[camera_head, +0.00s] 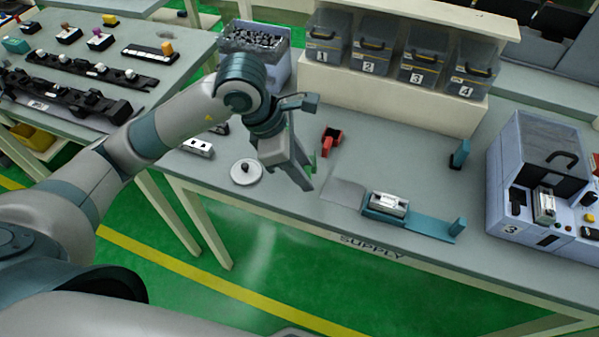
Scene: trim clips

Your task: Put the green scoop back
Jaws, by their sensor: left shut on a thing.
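My left gripper (300,178) points down over the front of the supply table (265,205), between a white round dish and a red scoop. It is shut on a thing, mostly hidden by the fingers. A small bit of green (313,168) shows at the right finger, most likely the green scoop. The red scoop (331,141) lies on the table to the right of the gripper, apart from it. Four numbered bins stand on the white shelf (395,100) at the back. My right gripper is not in view.
The white dish (246,172) with a dark knob lies just left of the gripper. A teal fixture (385,212) holding a metal block stands to the right. A grey machine (530,190) fills the right end. A box of dark parts (270,62) stands behind the gripper.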

